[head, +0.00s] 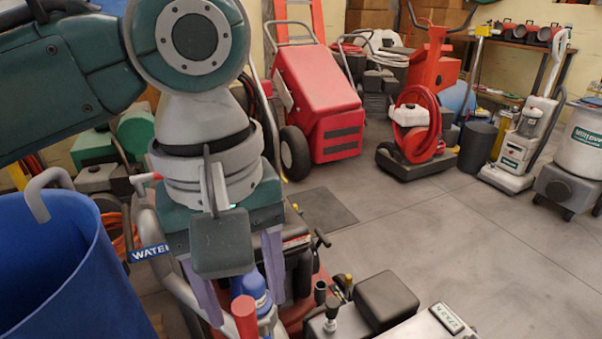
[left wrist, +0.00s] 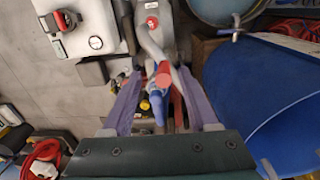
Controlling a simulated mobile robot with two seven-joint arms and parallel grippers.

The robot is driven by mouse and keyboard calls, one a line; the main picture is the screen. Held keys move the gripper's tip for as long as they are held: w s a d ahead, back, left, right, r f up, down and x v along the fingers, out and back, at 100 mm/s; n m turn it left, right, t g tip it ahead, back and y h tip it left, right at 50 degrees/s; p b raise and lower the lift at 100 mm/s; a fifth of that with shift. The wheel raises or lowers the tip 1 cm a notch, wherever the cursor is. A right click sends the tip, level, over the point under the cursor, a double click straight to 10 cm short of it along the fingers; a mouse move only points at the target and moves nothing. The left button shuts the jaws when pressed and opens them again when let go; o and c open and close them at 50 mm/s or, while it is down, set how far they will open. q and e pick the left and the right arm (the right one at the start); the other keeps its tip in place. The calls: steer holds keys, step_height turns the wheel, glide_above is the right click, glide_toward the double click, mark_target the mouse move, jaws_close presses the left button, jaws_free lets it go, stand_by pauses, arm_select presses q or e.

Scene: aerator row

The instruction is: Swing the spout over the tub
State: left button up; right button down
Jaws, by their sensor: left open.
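The blue tub (head: 50,270) stands at the left of the head view, with a grey handle on its rim; it fills the right of the left wrist view (left wrist: 270,85). A grey curved pipe (head: 143,215) runs beside a "WATER" label; it also shows in the left wrist view (left wrist: 150,42). I cannot tell surely which part is the spout. My left gripper (head: 246,308) points down, open, its purple fingers apart. A red-ended post (head: 245,318) and a blue fitting (head: 253,285) show between the fingers, without clear contact. My right gripper is out of view.
A grey machine body with a black box (head: 387,297) lies right of the left gripper. A red wheeled machine (head: 325,105) and a red hose reel (head: 418,125) stand farther back. Grey floor (head: 450,225) is open at the right.

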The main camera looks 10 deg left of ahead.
mark_target(246, 320)
arm_select(q)
steer(key=shift+w+a+r+n, duration=0.25)
steer(key=shift+w+r, duration=0.15)
steer(key=shift+r, duration=0.2)
steer(key=shift+w+a+r+n, duration=0.2)
steer(key=shift+w+r, duration=0.15)
steer(key=shift+r, duration=0.25)
steer(key=shift+w+a+y, duration=0.15)
steer(key=shift+w+y, duration=0.05)
steer(key=shift+y, duration=0.1)
step_height(246, 320, down, 10)
steer(key=b, duration=0.2)
steer(key=shift+s+b, duration=0.15)
steer(key=shift+b, duration=0.2)
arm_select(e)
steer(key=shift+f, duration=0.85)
arm_select(q)
steer(key=shift+c, duration=0.3)
jaws_close()
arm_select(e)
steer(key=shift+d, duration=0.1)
arm_select(q)
steer(key=shift+r, duration=0.1)
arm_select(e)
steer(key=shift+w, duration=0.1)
